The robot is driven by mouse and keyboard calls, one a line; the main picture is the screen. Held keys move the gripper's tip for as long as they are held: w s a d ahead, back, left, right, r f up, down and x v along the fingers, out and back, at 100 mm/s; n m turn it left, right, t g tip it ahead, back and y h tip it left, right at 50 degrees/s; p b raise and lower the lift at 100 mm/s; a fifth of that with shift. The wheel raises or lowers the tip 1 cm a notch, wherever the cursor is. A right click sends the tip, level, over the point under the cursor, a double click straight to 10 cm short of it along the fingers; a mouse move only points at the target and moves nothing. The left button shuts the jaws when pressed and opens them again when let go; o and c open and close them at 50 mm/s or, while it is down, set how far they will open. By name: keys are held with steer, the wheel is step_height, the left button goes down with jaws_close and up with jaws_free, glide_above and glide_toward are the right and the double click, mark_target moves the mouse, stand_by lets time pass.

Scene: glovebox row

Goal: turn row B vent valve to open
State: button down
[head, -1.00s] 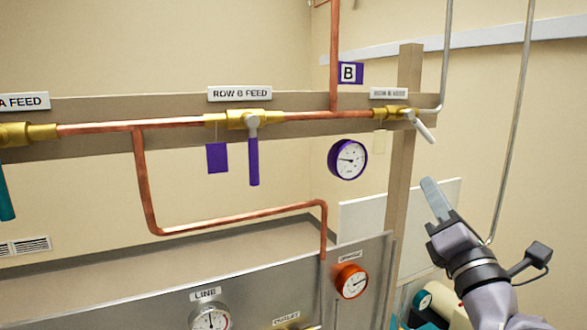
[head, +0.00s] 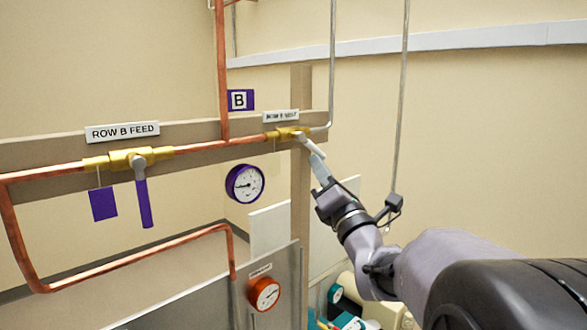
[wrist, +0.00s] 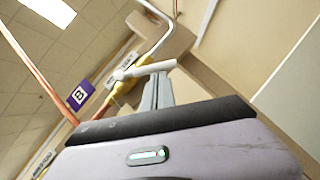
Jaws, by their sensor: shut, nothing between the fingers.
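The row B vent valve (head: 288,134) is a brass body on the wooden rail, under a small white label (head: 281,116). Its white lever (head: 311,147) angles down to the right, away from the pipe line, in the head view. In the wrist view the white lever (wrist: 150,69) crosses just beyond my fingertips. My gripper (head: 321,170) is shut with nothing between its fingers. Its tips are at the lever's lower end; I cannot tell whether they touch it. The fingers also show in the wrist view (wrist: 157,92).
The row B feed valve (head: 128,158) with its purple handle (head: 144,203) is to the left on the same rail. A purple-rimmed gauge (head: 245,183) hangs below the rail. A wooden post (head: 300,220) and a vertical grey pipe (head: 400,100) stand nearby.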

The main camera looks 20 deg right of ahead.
steer(key=shift+d+f+n+b, duration=0.1)
steer(key=shift+f+n+b, duration=0.15)
steer(key=shift+b, duration=0.55)
steer(key=shift+w+d+r+n+y+b, duration=0.1)
steer(key=shift+d+r+n+y+b, duration=0.1)
steer(key=shift+n+y+b, duration=0.3)
steer(key=shift+t+b, duration=0.3)
steer(key=shift+b, duration=0.2)
steer(key=n+y+b, duration=0.1)
steer(key=b, duration=0.1)
steer(key=d+n+y+b, duration=0.1)
steer(key=n+b, duration=0.1)
steer(key=b, duration=0.1)
steer(key=n+y+b, duration=0.1)
steer(key=n+b, duration=0.1)
steer(key=b, duration=0.1)
steer(key=shift+w+d+r+y, duration=0.2)
steer(key=shift+d+r+y, duration=0.05)
steer(key=shift+y, duration=0.05)
steer(key=shift+w+d+r+n+y+b, duration=0.15)
steer(key=shift+d+r+n+y+b, duration=0.15)
steer(key=shift+r+n+y+b, duration=0.65)
steer(key=shift+w+d+r+n+y+b, duration=0.2)
steer(key=shift+r+n+y+b, duration=0.3)
steer(key=shift+n+b, duration=0.7)
